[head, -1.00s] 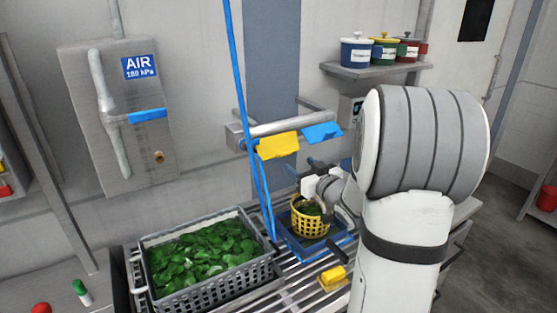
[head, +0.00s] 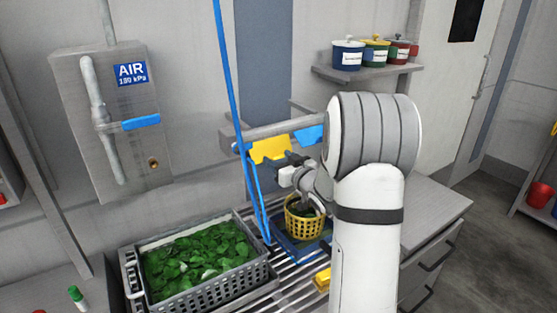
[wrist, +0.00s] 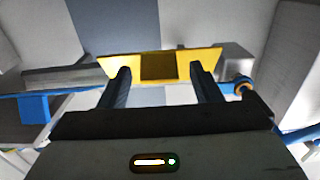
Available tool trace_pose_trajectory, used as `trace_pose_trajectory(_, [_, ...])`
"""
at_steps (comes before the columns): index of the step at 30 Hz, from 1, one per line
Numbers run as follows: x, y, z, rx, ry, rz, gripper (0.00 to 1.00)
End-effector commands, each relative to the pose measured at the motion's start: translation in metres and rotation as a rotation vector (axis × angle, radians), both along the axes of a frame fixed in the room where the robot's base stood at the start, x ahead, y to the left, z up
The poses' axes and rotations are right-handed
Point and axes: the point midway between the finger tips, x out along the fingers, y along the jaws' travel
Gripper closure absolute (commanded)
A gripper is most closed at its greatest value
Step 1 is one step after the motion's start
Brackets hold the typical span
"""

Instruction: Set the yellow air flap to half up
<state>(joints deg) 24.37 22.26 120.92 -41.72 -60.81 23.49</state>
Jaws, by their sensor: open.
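The yellow air flap (head: 268,150) hangs from the grey bar on the wall, left of a blue flap (head: 308,135). Its lower right part is partly hidden by my gripper (head: 285,161). In the wrist view the yellow flap (wrist: 112,65) spans across, just beyond and between my fingertips (wrist: 160,74), with a darker square in its middle. My gripper is open, its two dark fingers apart with nothing held. The fingertips are close to the flap; I cannot tell whether they touch it.
A blue hose (head: 228,80) hangs down left of the flap. Below stand a yellow basket (head: 291,222) of greens and a grey crate (head: 200,296) of leaves. The AIR box (head: 152,165) with a blue-handled valve is on the left wall. Pots (head: 347,57) stand on a shelf.

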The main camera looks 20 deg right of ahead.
Motion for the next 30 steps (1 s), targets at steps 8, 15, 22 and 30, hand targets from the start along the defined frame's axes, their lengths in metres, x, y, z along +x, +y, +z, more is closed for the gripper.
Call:
trace_pose_trajectory(8, [-0.0004, -0.0005, 0.0000, 0.000, 0.000, -0.001, 0.62])
trace_pose_trajectory(15, [-0.0006, -0.0007, -0.0001, 0.000, 0.000, -0.001, 0.82])
trace_pose_trajectory(22, [-0.0006, -0.0008, -0.0002, 0.000, 0.000, -0.001, 1.00])
trace_pose_trajectory(30, [-0.0024, -0.0012, 0.0062, -0.010, 0.046, 0.000, 1.00])
